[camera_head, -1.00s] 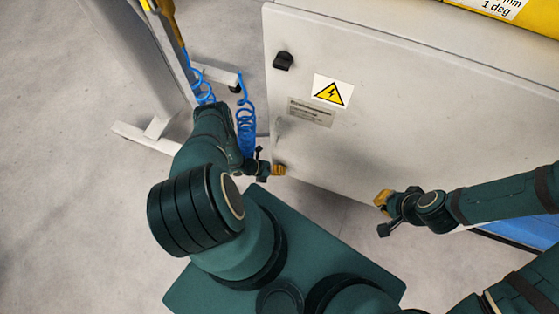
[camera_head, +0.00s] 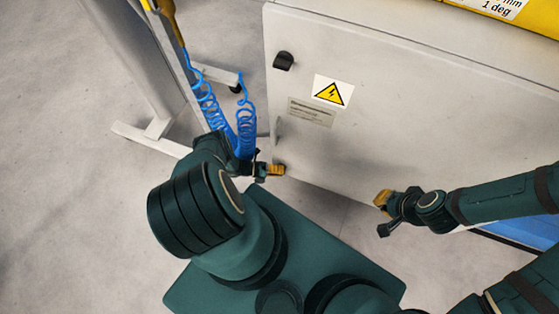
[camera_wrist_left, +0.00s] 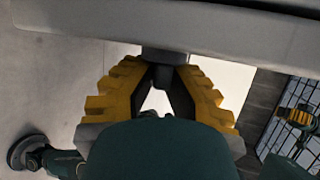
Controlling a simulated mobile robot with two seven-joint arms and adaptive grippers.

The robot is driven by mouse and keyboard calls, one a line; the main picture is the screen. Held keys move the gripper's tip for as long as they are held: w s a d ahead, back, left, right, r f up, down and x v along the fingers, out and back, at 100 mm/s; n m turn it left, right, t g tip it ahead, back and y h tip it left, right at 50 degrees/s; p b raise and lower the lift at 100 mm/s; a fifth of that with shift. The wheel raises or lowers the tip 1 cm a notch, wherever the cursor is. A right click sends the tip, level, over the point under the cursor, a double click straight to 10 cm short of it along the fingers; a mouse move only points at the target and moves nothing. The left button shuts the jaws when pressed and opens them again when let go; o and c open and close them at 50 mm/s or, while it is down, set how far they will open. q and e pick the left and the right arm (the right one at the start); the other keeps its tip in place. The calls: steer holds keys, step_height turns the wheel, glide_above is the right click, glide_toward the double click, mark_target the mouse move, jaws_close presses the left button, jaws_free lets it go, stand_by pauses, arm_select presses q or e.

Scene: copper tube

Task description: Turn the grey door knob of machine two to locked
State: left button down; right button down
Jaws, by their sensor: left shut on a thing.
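The machine's pale door panel (camera_head: 400,110) fills the upper right of the head view. My left gripper (camera_head: 276,169) is at the panel's lower left edge. In the left wrist view, its yellow fingers (camera_wrist_left: 163,78) are closed around the grey knob (camera_wrist_left: 165,54), which sticks out below the panel's edge. The knob is hidden in the head view, and I cannot read its locked or unlocked position. My right gripper (camera_head: 382,198) is by the panel's lower edge, further right; its finger opening is too small to judge.
A black knob (camera_head: 284,61) and a yellow warning sign (camera_head: 332,91) are on the panel. Blue coiled hoses (camera_head: 244,115) hang by a grey stand (camera_head: 160,129) at the left, close to my left arm. Open floor lies further left.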

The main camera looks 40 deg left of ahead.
arm_select(q)
steer(key=shift+w+a+r, duration=0.15)
steer(key=shift+w+a, duration=0.15)
steer(key=shift+w, duration=0.15)
steer(key=c, duration=1)
jaws_free()
steer(key=shift+d, duration=0.1)
steer(key=shift+s, duration=0.15)
step_height(320, 180, up, 8)
steer(key=shift+r, duration=0.95)
